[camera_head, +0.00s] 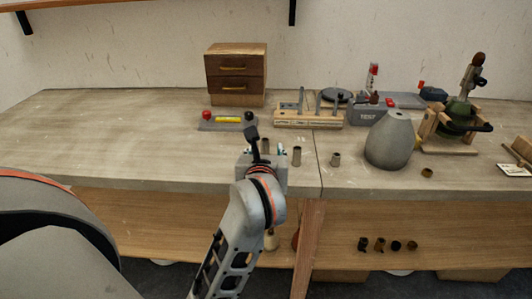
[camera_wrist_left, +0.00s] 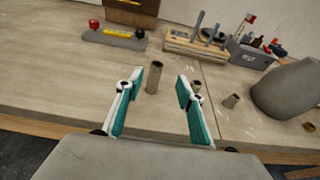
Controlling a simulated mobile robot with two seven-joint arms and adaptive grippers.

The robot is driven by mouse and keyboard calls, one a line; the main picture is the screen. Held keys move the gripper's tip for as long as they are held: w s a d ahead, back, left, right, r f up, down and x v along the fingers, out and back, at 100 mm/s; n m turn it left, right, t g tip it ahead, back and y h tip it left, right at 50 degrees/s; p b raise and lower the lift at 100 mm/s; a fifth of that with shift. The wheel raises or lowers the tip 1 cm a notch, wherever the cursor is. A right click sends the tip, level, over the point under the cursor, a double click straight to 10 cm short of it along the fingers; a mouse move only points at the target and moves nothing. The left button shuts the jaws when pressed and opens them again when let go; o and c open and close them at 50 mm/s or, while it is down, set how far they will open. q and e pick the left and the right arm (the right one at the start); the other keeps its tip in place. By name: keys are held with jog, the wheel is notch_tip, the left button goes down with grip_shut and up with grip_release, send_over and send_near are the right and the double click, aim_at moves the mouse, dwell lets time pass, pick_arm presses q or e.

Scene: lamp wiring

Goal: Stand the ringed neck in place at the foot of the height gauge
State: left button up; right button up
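Several small tubes stand on the bench; which has rings is too small to tell. A tall grey-brown tube (camera_wrist_left: 154,77) stands upright beyond and between the fingers of my left gripper (camera_wrist_left: 158,92), untouched. In the head view it (camera_head: 265,146) shows just behind the gripper (camera_head: 264,154). A second tube (camera_head: 297,156) is to its right, partly covered by the right finger in the wrist view. A shorter tube (camera_head: 335,159) stands farther right. My left gripper is open and empty. The height gauge may be the wooden block with upright posts (camera_head: 308,118), but I cannot tell. My right gripper is out of view.
A grey plate (camera_head: 215,126) with red and black balls and a yellow bar lies before a drawer box (camera_head: 236,73). A grey vase-like body (camera_head: 388,143), a brass ring (camera_head: 427,173) and a wooden cradle (camera_head: 450,148) are right. The left bench is clear.

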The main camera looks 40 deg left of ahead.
aim_at(264, 142)
pick_arm(q)
jog(key=x, duration=0.7)
jog(key=shift+a+b, duration=0.4)
jog(key=shift+r, duration=0.1)
grip_shut()
